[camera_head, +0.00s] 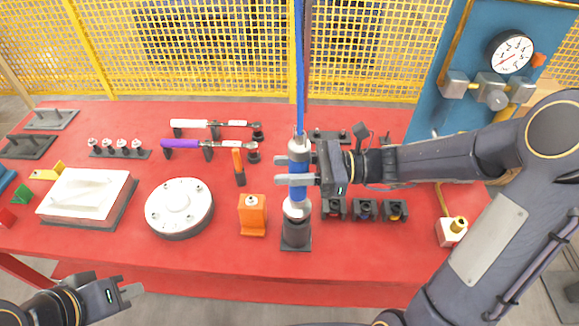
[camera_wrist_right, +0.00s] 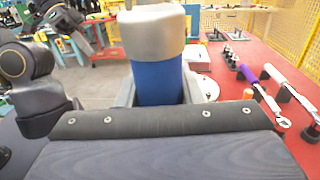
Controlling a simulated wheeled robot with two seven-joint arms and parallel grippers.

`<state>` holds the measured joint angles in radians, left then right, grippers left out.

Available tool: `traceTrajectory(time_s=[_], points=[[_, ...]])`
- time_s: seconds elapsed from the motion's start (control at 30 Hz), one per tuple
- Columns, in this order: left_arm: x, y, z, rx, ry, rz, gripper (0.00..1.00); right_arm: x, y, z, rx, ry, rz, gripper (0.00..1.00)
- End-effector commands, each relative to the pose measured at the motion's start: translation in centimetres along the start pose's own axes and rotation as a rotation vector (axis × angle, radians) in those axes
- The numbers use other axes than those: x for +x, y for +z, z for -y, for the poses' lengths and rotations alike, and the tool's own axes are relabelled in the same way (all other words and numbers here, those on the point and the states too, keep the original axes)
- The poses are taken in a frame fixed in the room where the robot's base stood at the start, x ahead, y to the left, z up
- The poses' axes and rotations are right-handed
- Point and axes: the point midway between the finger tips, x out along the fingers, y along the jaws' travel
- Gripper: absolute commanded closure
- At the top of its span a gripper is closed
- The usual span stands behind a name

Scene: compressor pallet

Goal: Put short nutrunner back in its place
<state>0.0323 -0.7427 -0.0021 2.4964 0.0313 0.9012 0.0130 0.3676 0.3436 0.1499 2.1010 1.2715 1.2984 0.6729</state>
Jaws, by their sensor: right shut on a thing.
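The short nutrunner (camera_head: 298,187) is a blue and silver upright tool, with a blue hose running up from its top. Its lower end is at a dark stand (camera_head: 296,236) on the red table; whether it is fully seated I cannot tell. My right gripper (camera_head: 297,180) is shut around its blue body from the right. In the right wrist view the nutrunner (camera_wrist_right: 156,55) stands between the fingers. My left gripper (camera_head: 132,292) is empty, low at the left by the table's front edge, with its fingers apart.
An orange block (camera_head: 252,216) and a round white-topped plate (camera_head: 179,207) stand left of the stand. Black socket holders (camera_head: 364,210) are close to its right. Two torque wrenches (camera_head: 208,144) lie behind on rests. A gauge panel (camera_head: 511,52) stands at the back right.

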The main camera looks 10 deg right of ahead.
Motion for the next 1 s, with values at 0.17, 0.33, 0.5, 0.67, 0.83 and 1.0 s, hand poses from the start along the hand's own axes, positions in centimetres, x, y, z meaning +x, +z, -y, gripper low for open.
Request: traceTrajectory(time_s=[0.17,0.33,0.5,0.67,0.83,1.0], points=[[0.2,0.1,0.1,0.0,0.0,0.0,1.0,0.0,-0.3,0.0,-0.001,0.001,0.003,1.0],[0.4,0.2,0.2,0.0,0.0,0.0,1.0,0.0,-0.6,0.0,-0.002,0.001,0.003,1.0],[0.6,0.3,0.3,0.0,0.0,0.0,1.0,0.0,-0.8,0.0,-0.002,0.001,0.003,1.0],[0.7,0.4,0.3,0.0,0.0,0.0,1.0,0.0,-1.1,0.0,-0.002,0.0,0.003,1.0],[0.9,0.5,0.4,0.0,0.0,0.0,1.0,0.0,-1.4,0.0,-0.002,0.0,0.003,1.0],[1.1,0.6,0.5,0.0,0.0,0.0,1.0,0.0,-1.8,0.0,-0.002,0.0,0.003,1.0]])
